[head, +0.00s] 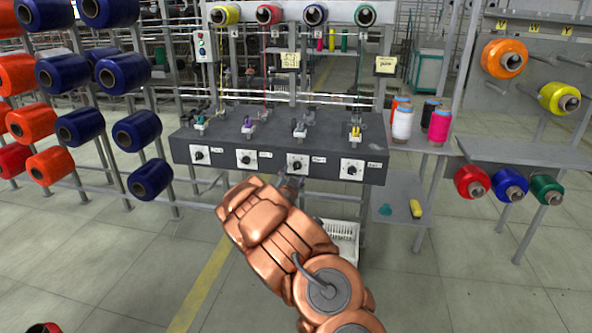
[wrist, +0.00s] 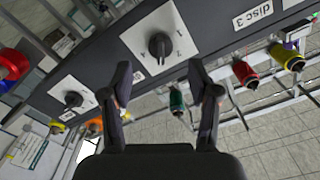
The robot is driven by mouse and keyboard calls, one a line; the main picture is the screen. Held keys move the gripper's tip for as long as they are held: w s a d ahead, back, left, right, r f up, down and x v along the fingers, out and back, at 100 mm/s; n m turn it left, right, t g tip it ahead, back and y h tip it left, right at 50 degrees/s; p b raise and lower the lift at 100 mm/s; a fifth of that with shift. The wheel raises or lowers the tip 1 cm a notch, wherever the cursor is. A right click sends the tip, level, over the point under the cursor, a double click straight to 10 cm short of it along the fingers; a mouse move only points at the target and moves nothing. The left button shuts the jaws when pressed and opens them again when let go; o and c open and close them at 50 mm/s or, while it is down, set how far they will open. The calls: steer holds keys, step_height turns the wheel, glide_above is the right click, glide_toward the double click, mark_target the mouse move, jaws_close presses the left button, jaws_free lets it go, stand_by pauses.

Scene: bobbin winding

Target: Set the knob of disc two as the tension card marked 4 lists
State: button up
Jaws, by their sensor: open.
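Four white dial plates with black knobs line the front of the dark bench (head: 235,140). The second knob from the left (head: 247,160) is clear of my arm in the head view; its setting is too small to read. My gripper (head: 290,187) is just below the third plate (head: 297,163). In the wrist view my gripper (wrist: 165,88) is open and empty, with a knob (wrist: 160,45) ahead of its fingertips, apart from them. A label reading "disc 3" (wrist: 258,13) is right of that knob's plate. Pale cards (head: 290,60) (head: 385,65) hang above the bench, their text unreadable.
Another knob (wrist: 73,99) shows at left in the wrist view. A rack of blue and orange spools (head: 78,127) stands left. A side table (head: 418,140) with cones stands right. A white crate (head: 343,232) is under the bench. Floor in front is open.

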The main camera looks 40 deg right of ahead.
mark_target(296, 168)
steer(key=shift+x, duration=2.6)
jaws_close()
